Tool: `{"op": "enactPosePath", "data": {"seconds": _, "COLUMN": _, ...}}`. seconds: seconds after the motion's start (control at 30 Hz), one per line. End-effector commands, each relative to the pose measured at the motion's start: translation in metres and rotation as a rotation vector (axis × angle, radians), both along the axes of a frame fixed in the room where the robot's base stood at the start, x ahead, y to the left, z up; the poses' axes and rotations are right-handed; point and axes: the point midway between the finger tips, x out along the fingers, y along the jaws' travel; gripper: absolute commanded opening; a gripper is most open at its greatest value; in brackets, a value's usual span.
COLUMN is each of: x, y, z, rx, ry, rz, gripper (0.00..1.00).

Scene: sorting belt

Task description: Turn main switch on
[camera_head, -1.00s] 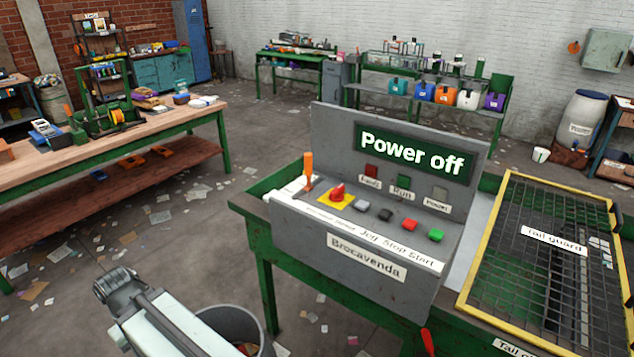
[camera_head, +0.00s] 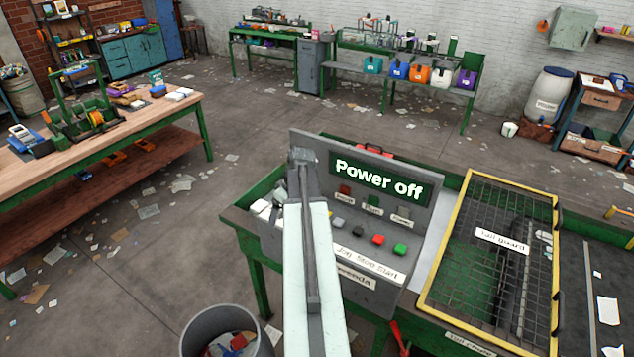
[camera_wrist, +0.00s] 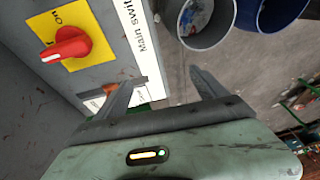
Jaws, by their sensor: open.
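The main switch (camera_wrist: 68,47) is a red rotary knob on a yellow plate, at the upper left of the wrist view. A label reading "Main swit…" (camera_wrist: 138,25) lies beside it. My gripper (camera_wrist: 167,75) is open and empty, with its fingers below and to the right of the knob, apart from it. In the head view my arm hides the knob and my gripper. The control panel's display (camera_head: 380,178) reads "Power off". The panel (camera_head: 415,215) also carries a red button (camera_head: 378,239) and a green button (camera_head: 400,249).
A yellow-framed tail guard mesh (camera_head: 470,285) lies right of the panel. A grey bin (camera_head: 205,318) with scraps stands on the floor at the front. A workbench (camera_head: 150,110) is at the left. Open littered floor (camera_head: 150,230) lies between.

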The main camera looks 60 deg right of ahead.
Motion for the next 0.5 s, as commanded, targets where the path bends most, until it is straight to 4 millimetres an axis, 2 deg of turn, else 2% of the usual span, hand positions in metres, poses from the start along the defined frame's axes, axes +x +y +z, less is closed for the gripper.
{"op": "enactPosePath", "data": {"seconds": 0.03, "x": -0.026, "y": -0.036, "z": 0.023, "rx": -0.013, "ry": -0.023, "rz": -0.017, "gripper": 0.82}}
{"op": "enactPosePath", "data": {"seconds": 0.1, "x": -0.056, "y": -0.07, "z": 0.034, "rx": -0.035, "ry": -0.051, "rz": -0.019, "gripper": 0.82}}
{"op": "enactPosePath", "data": {"seconds": 0.2, "x": -0.087, "y": -0.099, "z": 0.043, "rx": -0.058, "ry": -0.075, "rz": -0.021, "gripper": 0.82}}
{"op": "enactPosePath", "data": {"seconds": 0.3, "x": -0.1, "y": -0.11, "z": 0.045, "rx": -0.069, "ry": -0.086, "rz": -0.018, "gripper": 0.82}}
{"op": "enactPosePath", "data": {"seconds": 0.5, "x": -0.1, "y": -0.11, "z": 0.039, "rx": -0.072, "ry": -0.086, "rz": -0.014, "gripper": 0.82}}
